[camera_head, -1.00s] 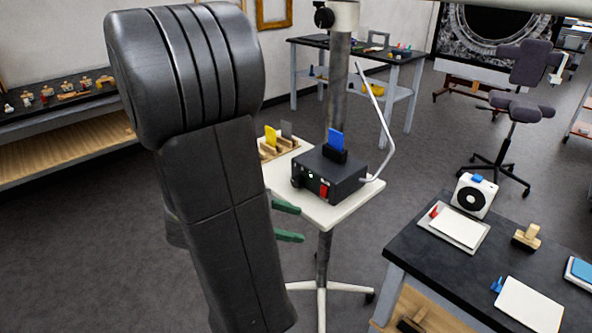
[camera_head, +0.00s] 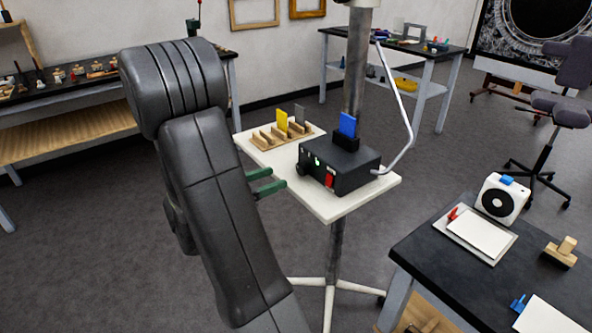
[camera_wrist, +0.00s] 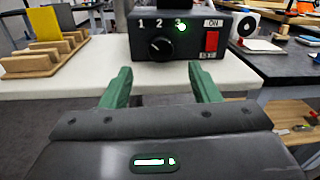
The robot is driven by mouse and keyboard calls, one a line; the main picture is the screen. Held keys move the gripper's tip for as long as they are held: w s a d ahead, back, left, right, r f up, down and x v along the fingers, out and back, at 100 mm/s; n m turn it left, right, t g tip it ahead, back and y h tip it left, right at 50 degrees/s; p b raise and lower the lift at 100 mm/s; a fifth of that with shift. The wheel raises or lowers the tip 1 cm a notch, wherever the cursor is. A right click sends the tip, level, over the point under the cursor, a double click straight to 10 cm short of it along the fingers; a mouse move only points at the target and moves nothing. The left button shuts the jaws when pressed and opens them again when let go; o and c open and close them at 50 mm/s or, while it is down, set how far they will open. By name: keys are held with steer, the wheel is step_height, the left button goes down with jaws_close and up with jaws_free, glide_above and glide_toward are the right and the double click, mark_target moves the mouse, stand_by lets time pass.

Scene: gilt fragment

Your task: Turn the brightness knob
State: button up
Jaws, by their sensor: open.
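The brightness knob (camera_wrist: 160,48) is a round black dial on the front of a black control box (camera_head: 343,166). In the wrist view it sits below the printed numbers 1, 2 and 3, with a green light (camera_wrist: 182,27) lit at the 3. A red switch (camera_wrist: 211,42) marked ON is to its right. My gripper (camera_wrist: 160,86) is open and empty, its two green fingers pointing at the box front. The knob lies beyond the fingertips, between them in the picture, and is not touched. In the head view my gripper (camera_head: 268,182) is left of the box.
The box stands on a white stand top (camera_head: 330,207), with a wooden rack (camera_head: 278,137) holding yellow and grey cards behind left. A blue card (camera_head: 347,124) stands on the box. A bent pale rod (camera_head: 408,105) rises at right. A dark bench (camera_head: 440,265) is front right.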

mark_target(299, 169)
steer(key=x, duration=0.7)
steer(key=shift+w+d, duration=0.2)
steer(key=shift+d, duration=0.15)
steer(key=c, duration=1)
